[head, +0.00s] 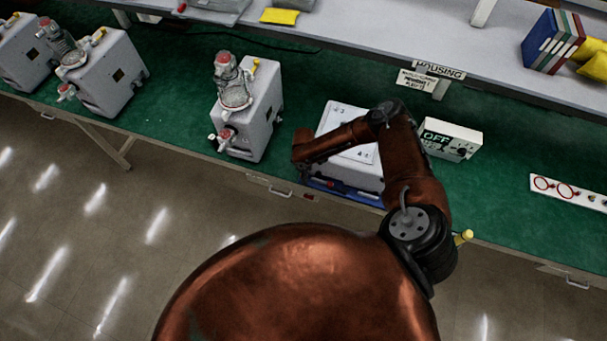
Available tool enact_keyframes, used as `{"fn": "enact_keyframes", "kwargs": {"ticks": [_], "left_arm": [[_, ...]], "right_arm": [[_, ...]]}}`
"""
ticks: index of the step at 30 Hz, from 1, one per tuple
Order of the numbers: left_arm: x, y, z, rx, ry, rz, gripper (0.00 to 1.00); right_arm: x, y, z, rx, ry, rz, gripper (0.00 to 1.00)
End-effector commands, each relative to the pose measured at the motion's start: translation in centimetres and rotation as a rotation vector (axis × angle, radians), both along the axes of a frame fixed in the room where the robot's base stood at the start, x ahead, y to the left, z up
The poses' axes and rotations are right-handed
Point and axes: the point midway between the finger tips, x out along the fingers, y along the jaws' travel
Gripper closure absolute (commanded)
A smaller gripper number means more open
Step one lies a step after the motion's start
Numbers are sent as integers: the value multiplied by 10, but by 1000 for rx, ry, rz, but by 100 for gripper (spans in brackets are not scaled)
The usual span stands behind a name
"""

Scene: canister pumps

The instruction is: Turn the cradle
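A white box-shaped unit (343,117) with a light panel on top sits at the front of the green bench. A blue base (345,193), which may be the cradle, shows along its lower front edge. My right arm crosses over the unit, and its far end hangs by the unit's left front corner. The arm hides part of the top and right side. My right gripper's fingers cannot be made out. My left arm and gripper are not in view. A canister pump (262,107) with a clear jar and red cap stands left of the unit.
More canister pumps (112,75) stand at the far left. A white box marked OFF (450,140) is close to the right of my arm. A white board with red rings (570,192) lies farther right. A grey shelf (400,40) runs behind. Green bench between pumps is clear.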

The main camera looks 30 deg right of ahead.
Motion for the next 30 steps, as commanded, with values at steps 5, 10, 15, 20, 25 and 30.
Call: {"fn": "enact_keyframes", "kwargs": {"ticks": [5, 10, 15, 20, 25, 30], "left_arm": [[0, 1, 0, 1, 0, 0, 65], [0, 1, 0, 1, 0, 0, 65], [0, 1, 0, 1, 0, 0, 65], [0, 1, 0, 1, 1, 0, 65], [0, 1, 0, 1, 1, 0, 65], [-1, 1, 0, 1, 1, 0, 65]], "right_arm": [[0, 0, 0, 0, 0, 0, 62], [0, 0, 0, 0, 0, 1, 73], [0, 0, 0, 0, 0, 1, 84], [0, 0, 0, 1, 0, 1, 96], [1, 0, 0, 0, -1, 1, 100], [1, 0, 1, 0, -1, 1, 100]]}}
